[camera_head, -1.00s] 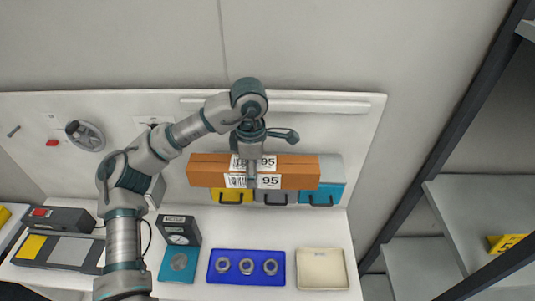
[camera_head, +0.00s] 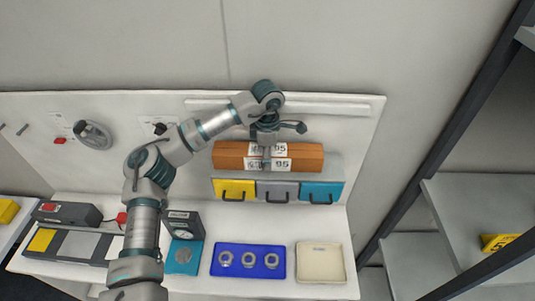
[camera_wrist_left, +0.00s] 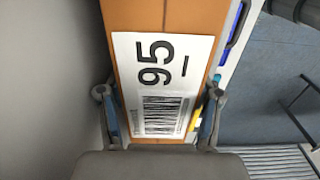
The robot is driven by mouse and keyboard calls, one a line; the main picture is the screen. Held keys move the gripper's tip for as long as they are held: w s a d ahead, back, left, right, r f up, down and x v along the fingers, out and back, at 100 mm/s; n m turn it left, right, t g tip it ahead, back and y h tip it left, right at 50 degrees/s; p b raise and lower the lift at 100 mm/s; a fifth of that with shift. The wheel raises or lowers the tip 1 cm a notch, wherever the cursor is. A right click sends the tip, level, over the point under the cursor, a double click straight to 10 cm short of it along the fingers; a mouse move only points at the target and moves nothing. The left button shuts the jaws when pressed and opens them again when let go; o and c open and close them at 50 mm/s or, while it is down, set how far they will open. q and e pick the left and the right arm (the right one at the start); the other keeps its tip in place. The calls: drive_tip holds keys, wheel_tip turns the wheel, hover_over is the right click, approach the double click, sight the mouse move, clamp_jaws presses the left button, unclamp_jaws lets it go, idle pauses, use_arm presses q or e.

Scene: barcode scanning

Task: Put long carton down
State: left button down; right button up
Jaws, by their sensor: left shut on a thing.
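The long carton (camera_head: 300,155) is an orange-brown box with white labels reading 95 and a barcode. In the head view it lies level, left to right, just above or on the drawer unit against the back panel; I cannot tell if it touches. My left gripper (camera_head: 267,150) comes down from above and is shut on the carton near its middle. In the left wrist view the carton (camera_wrist_left: 195,30) runs between the two fingers (camera_wrist_left: 158,120), with its barcode label facing the camera. My right gripper is not in view.
The drawer unit has yellow (camera_head: 234,189), grey (camera_head: 277,191) and teal (camera_head: 321,190) fronts. A blue tray (camera_head: 248,272) with three rings and an empty cream tray (camera_head: 320,263) sit in front. A dial gauge (camera_head: 184,226) stands left.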

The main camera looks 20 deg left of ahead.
use_arm(q)
drive_tip(key=shift+c, duration=2.4)
unclamp_jaws()
drive_tip(key=shift+s, duration=0.1)
drive_tip(key=shift+r, duration=0.6)
wheel_tip(320, 180, up, 11)
drive_tip(key=shift+d, duration=0.15)
drive_tip(key=shift+s+f, duration=0.1)
drive_tip(key=shift+f, duration=0.05)
